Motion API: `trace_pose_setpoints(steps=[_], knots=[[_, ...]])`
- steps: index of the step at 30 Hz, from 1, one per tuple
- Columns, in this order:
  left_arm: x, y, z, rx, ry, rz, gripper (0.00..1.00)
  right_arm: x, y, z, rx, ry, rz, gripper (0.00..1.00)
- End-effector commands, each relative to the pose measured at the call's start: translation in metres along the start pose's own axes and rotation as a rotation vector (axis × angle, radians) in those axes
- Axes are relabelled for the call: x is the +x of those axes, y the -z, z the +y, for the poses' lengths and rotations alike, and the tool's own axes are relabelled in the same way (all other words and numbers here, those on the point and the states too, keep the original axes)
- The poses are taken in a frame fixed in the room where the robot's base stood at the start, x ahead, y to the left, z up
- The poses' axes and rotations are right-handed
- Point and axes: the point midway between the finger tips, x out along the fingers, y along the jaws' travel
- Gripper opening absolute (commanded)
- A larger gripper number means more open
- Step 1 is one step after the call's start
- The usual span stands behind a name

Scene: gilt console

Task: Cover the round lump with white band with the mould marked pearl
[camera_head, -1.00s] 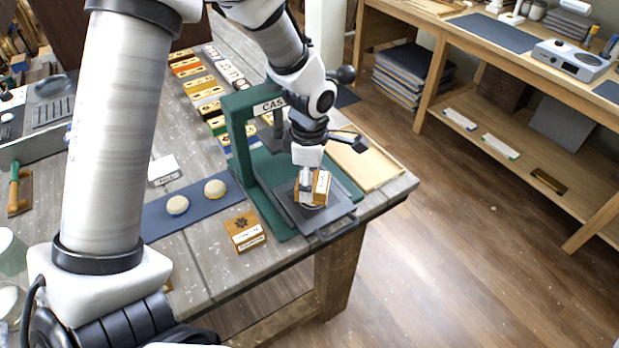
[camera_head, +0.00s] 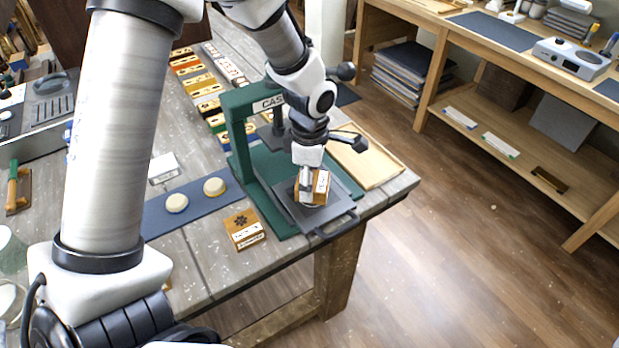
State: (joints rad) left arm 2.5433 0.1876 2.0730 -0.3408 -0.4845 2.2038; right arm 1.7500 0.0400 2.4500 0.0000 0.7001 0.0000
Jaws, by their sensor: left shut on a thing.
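My left gripper (camera_head: 307,177) is shut on a small wooden mould (camera_head: 320,188) with a pale label, too small to read. It holds the mould over the dark plate (camera_head: 335,214) of the green press. A thin pale edge shows under the mould; I cannot tell if it is a lump or whether the mould touches it. Two round cream lumps, one at the left (camera_head: 177,203) and one at the right (camera_head: 214,187), lie on a blue mat (camera_head: 160,218); their band colours are unclear. A second wooden mould (camera_head: 244,229) with a dark emblem stands on the table. My right gripper is not in view.
The green press frame (camera_head: 238,135) rises just left of my gripper. A white label card (camera_head: 163,168) stands behind the mat. Several labelled blocks (camera_head: 203,85) line the table's back. A shallow wooden tray (camera_head: 378,160) lies right of the press, near the table edge.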

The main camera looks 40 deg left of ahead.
Motion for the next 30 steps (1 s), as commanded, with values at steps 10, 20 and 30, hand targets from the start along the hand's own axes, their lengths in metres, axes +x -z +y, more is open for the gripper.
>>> trace_pose_setpoints(steps=[10, 20, 30], knots=[[0.0, 0.0, 0.0, 0.0, 0.0, 0.0, 0.97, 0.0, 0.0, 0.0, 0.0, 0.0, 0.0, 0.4], [-0.001, 0.0, 0.0, 0.0, -0.001, 0.0, 0.97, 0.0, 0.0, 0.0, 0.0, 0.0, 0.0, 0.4], [-0.065, -0.001, 0.001, 0.0, -0.007, -0.003, 0.97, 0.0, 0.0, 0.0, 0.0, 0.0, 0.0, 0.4]])
